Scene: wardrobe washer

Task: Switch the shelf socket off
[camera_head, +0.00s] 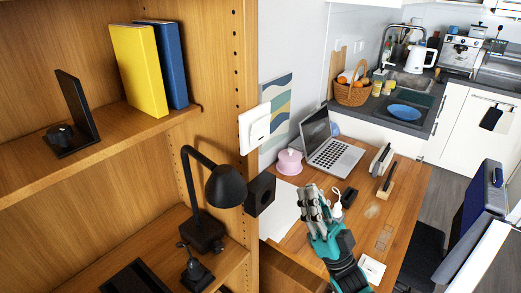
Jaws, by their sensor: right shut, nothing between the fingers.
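A white socket or switch plate (254,128) is fixed upright at the front edge of the wooden shelf unit, near the picture's middle. Its rocker position is too small to tell. A black box (260,194) sits below it on the same edge. My right gripper (313,200) is below and to the right of the plate, apart from it, over the wooden desk. Its fingers point up, shut and empty. My left gripper is not in view.
The shelf unit (212,110) holds yellow (140,70) and blue (170,62) books and a black lamp (226,186). The desk (385,215) bears a laptop (333,150) and a pink pot (289,162). The space just right of the plate looks open.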

